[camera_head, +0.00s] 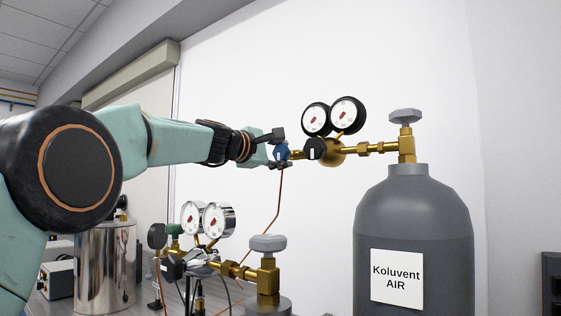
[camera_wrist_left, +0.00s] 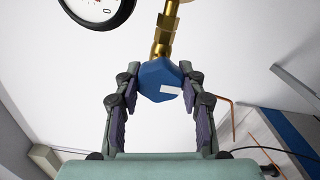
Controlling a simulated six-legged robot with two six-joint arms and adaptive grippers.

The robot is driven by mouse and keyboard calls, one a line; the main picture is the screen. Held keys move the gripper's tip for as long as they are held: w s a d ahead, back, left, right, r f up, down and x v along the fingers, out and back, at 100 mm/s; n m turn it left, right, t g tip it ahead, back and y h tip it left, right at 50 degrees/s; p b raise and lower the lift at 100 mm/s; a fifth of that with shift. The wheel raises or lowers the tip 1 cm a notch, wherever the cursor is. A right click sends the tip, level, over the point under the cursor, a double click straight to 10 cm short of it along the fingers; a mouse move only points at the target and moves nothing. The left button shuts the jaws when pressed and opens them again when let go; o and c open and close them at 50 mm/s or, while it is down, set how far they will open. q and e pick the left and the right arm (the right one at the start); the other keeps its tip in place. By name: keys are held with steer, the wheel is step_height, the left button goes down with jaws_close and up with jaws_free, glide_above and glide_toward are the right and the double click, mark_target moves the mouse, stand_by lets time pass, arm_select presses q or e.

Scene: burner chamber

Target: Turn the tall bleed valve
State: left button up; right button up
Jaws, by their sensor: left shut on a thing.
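The tall bleed valve has a blue knob (camera_head: 283,152) at the left end of the brass regulator (camera_head: 328,152) on the tall grey cylinder. My left gripper (camera_head: 275,150) is at this knob in the head view, shut on it. In the left wrist view the blue knob (camera_wrist_left: 161,80) with a white mark sits between the fingertips of my left gripper (camera_wrist_left: 160,88), with the brass stem beyond it. The fingertips hide part of the knob in the head view. My right gripper is not in view.
The grey cylinder (camera_head: 413,235) labelled Koluvent AIR stands at right. A shorter cylinder with a grey top knob (camera_head: 268,243) and chrome gauges (camera_head: 217,219) stands lower, below my left arm. A copper tube (camera_head: 279,200) hangs down from the knob area. A shiny metal vessel (camera_head: 105,265) stands at left.

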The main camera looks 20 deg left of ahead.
arm_select(q)
steer(key=m+b, duration=0.1)
steer(key=m, duration=0.3)
steer(key=shift+f+m+b, duration=0.1)
steer(key=shift+m+b, duration=0.25)
steer(key=shift+m, duration=0.05)
steer(key=m+b, duration=0.1)
steer(key=m, duration=0.3)
steer(key=shift+d+m, duration=0.1)
steer(key=shift+m, duration=0.2)
steer(key=m+b, duration=0.1)
steer(key=m, duration=0.3)
steer(key=shift+m, duration=0.3)
steer(key=shift+d+f+m+b, duration=0.1)
steer(key=shift+m+b, duration=0.25)
steer(key=shift+m, duration=1.75)
steer(key=o, duration=1.2)
steer(key=shift+s+r, duration=0.1)
steer(key=shift+r, duration=0.2)
steer(key=shift+c, duration=0.2)
